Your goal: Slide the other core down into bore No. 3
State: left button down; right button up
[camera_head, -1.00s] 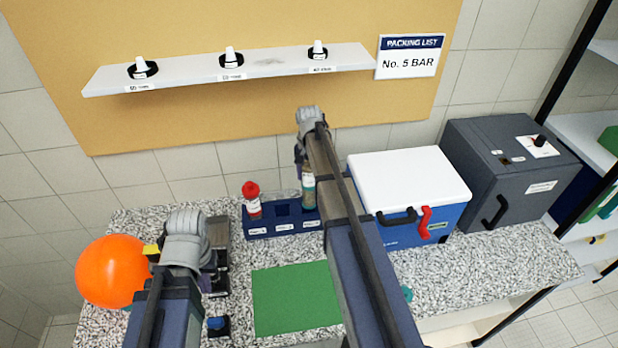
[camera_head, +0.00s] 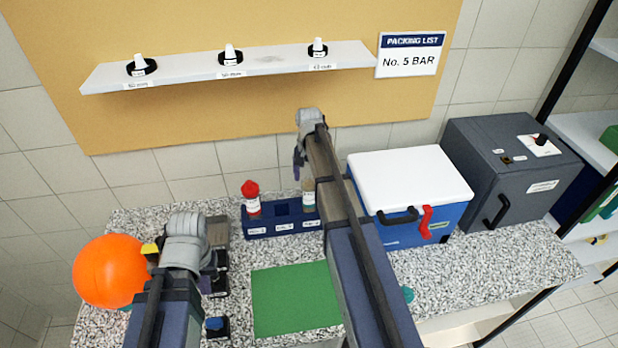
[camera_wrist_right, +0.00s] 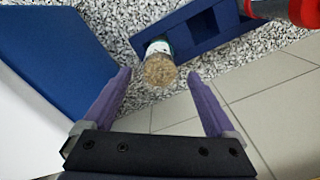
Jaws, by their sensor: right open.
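The dark blue rack (camera_head: 282,222) stands at the back of the counter, with small labels on its front. A red-topped core (camera_head: 251,198) stands in its left bore. The other core (camera_head: 309,194), with a grainy brown top, stands upright in the right end bore and sticks out above the rack. My right gripper (camera_head: 299,172) is open above it. In the right wrist view, the open purple fingers (camera_wrist_right: 160,95) lie either side of this core (camera_wrist_right: 159,69) without touching it. My left gripper (camera_head: 210,272) is low over the counter at the left; its jaw opening is hidden.
A blue cool box (camera_head: 410,180) with a white lid and a dark grey case (camera_head: 510,170) stand right of the rack. An orange ball (camera_head: 108,271) is at the left. A green mat (camera_head: 295,298) lies clear in front. A shelf (camera_head: 190,72) with knobs hangs above.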

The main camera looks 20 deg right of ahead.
jog(key=shift+r, duration=0.1)
notch_tip(320, 180, up, 9)
jog(key=p, duration=0.9)
jog(key=s+a+n+h, duration=0.1)
jog(key=s+a+n, duration=1.2)
jog(key=s+a, duration=1)
jog(key=a, duration=0.3)
jog(key=shift+s+a+f, duration=0.15)
jog(key=shift+s+f, duration=0.05)
jog(key=shift+s, duration=0.2)
